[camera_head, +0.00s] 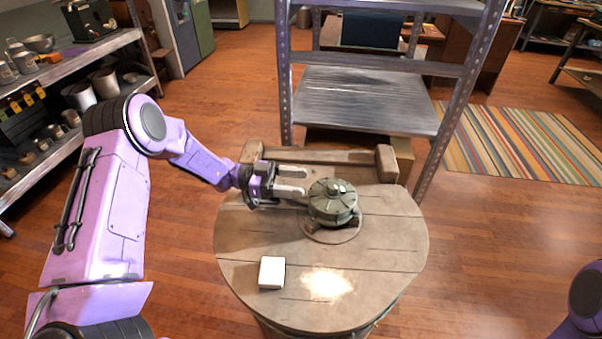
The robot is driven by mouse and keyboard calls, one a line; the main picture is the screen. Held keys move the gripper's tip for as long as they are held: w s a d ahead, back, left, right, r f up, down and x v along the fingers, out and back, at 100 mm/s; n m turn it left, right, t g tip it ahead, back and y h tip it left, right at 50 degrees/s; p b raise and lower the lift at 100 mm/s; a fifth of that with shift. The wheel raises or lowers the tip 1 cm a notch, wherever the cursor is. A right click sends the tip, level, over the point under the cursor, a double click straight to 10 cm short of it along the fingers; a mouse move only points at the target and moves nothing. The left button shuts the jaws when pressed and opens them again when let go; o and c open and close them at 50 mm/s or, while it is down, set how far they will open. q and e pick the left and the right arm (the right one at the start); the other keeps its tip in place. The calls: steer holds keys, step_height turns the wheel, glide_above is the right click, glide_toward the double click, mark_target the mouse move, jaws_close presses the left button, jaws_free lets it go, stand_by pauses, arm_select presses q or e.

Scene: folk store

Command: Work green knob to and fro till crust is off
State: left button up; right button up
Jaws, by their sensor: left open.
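The green knob (333,200) is a round, dull green piece with a small pale spot on top. It sits on a round base plate (333,236) on the wooden barrel-like table. My left gripper (306,182) reaches in from the left at knob height. It is open, its two pale fingers pointing right, with the tips close to the knob's left side. I cannot tell whether they touch it. No crust can be told apart on the knob at this size. My right gripper is out of view; only a bit of my right arm shows at the lower right.
The round wooden table (235,235) bears a white block (271,272) and a pale powdery patch (327,284) near its front. A metal shelf rack (365,98) stands close behind it. Shelves with pots (80,96) line the left. A striped rug (525,145) lies right.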

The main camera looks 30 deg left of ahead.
mark_target(333, 184)
arm_select(q)
steer(key=shift+t, duration=0.3)
steer(key=x, duration=0.3)
steer(key=p+x, duration=0.1)
steer(key=x, duration=0.2)
steer(key=f+p+x, duration=0.1)
steer(key=x, duration=0.3)
steer(key=shift+w, duration=0.2)
steer(key=c, duration=0.9)
